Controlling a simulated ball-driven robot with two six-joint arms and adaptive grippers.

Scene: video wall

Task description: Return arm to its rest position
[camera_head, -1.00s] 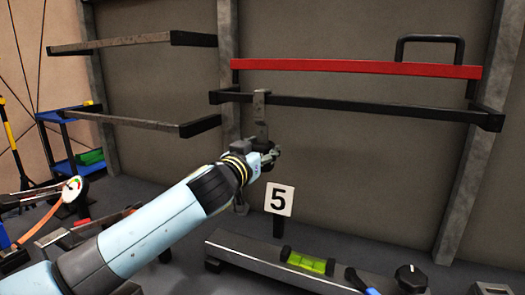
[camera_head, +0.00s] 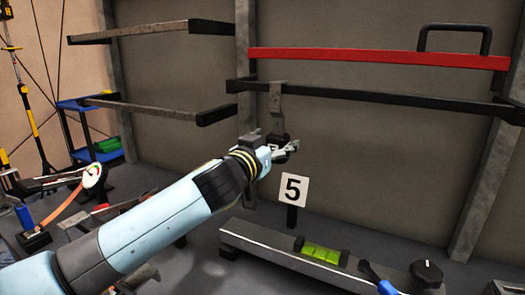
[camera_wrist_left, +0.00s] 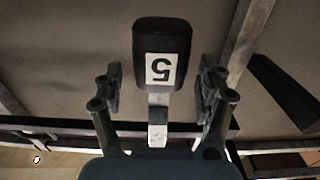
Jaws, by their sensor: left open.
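My left arm comes in from the lower left of the head view, and its left gripper (camera_head: 289,149) is at the lower end of a grey metal hook (camera_head: 277,100) hung on a black bar. In the left wrist view, the gripper (camera_wrist_left: 161,85) is open, its fingers apart on both sides of the hook's black block (camera_wrist_left: 162,38). The block carries a white label (camera_wrist_left: 161,69) with an upside-down 5. No finger clearly touches it. My right gripper is not in view.
A black bar (camera_head: 390,99) and a red bar (camera_head: 380,58) cross the wall rack. Below stand a white "5" sign (camera_head: 293,189) and a long grey beam with a green level (camera_head: 321,253). A blue cart (camera_head: 85,104) and a round gauge (camera_head: 92,176) are at left.

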